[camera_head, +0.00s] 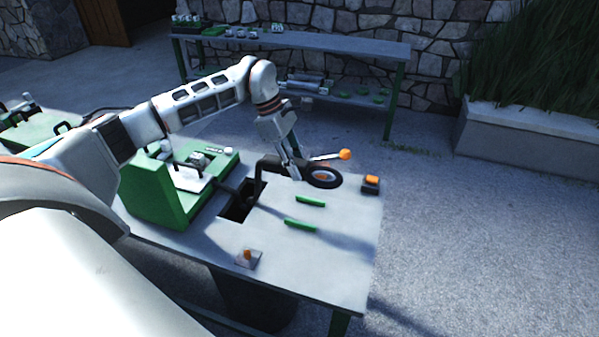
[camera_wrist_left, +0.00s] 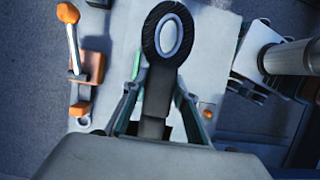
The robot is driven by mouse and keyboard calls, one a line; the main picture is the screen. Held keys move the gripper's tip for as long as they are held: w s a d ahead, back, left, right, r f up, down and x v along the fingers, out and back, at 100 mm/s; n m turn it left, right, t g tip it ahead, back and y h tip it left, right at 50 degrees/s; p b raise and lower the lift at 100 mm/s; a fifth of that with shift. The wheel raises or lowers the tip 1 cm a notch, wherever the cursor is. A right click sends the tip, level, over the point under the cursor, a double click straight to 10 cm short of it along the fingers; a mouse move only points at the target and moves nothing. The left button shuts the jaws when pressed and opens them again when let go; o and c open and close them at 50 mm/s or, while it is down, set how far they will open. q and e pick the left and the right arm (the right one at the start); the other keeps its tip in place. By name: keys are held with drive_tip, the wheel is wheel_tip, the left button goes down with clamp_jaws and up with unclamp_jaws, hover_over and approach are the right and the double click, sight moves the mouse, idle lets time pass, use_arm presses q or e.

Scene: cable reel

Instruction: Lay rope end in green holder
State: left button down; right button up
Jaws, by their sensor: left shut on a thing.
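My left gripper (camera_head: 297,172) reaches down over the far part of the workbench. In the left wrist view its two fingers (camera_wrist_left: 157,98) lie on either side of a dark bar (camera_wrist_left: 153,108), shut on it. The bar ends in a black wheel (camera_wrist_left: 168,35) with a pale centre; in the head view this wheel (camera_head: 322,177) is just right of the gripper. Two green strips, one farther (camera_head: 311,201) and one nearer (camera_head: 301,225), lie on the bench; I cannot tell whether either is the green holder. I cannot make out a rope end. My right gripper is out of view.
An orange-knobbed lever (camera_head: 345,154) and an orange-topped box (camera_head: 371,184) are near the bench's far right edge. A green machine (camera_head: 160,197) stands left of a dark opening (camera_head: 238,211). The bench top (camera_head: 325,265) is clear toward the front right.

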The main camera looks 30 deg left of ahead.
use_arm(q)
drive_tip(key=shift+w+a+r, duration=0.1)
drive_tip(key=shift+w+a, duration=0.25)
drive_tip(key=shift+w, duration=0.05)
wheel_tip(320, 180, down, 11)
drive_tip(key=b, duration=0.8)
drive_tip(key=shift+b, duration=0.3)
drive_tip(key=shift+f+b, duration=0.65)
drive_tip(key=shift+f, duration=1.15)
drive_tip(key=shift+f+b, duration=0.4)
drive_tip(key=shift+f, duration=0.3)
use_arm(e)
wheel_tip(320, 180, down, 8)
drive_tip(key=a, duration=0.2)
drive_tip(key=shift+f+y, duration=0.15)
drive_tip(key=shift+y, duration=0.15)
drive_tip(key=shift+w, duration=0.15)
